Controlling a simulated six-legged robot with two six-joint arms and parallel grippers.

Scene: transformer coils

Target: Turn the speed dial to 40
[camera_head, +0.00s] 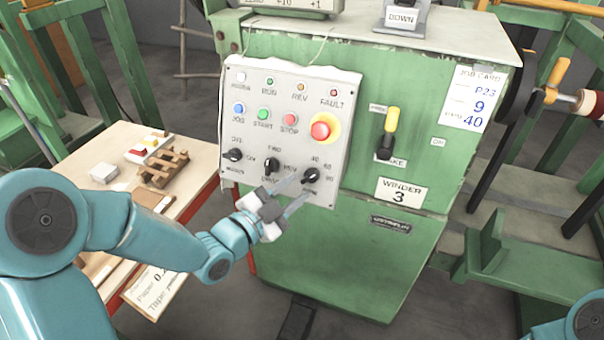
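The speed dial is the black knob (310,175) at the lower right of the pale control panel (345,110). Small numbers surround it; they are too small to read surely, and so is the pointer's direction. My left gripper (293,188) is just left of and below the dial. Its two fingers are apart and point toward the knob, with nothing seen between them. I cannot tell whether a fingertip touches it.
The panel also bears two other black knobs (272,165), several coloured buttons and a red emergency button (320,130). A yellow-handled brake lever (391,120) stands right of it on the green winder (420,160). A wooden table (110,140) with small parts is at left.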

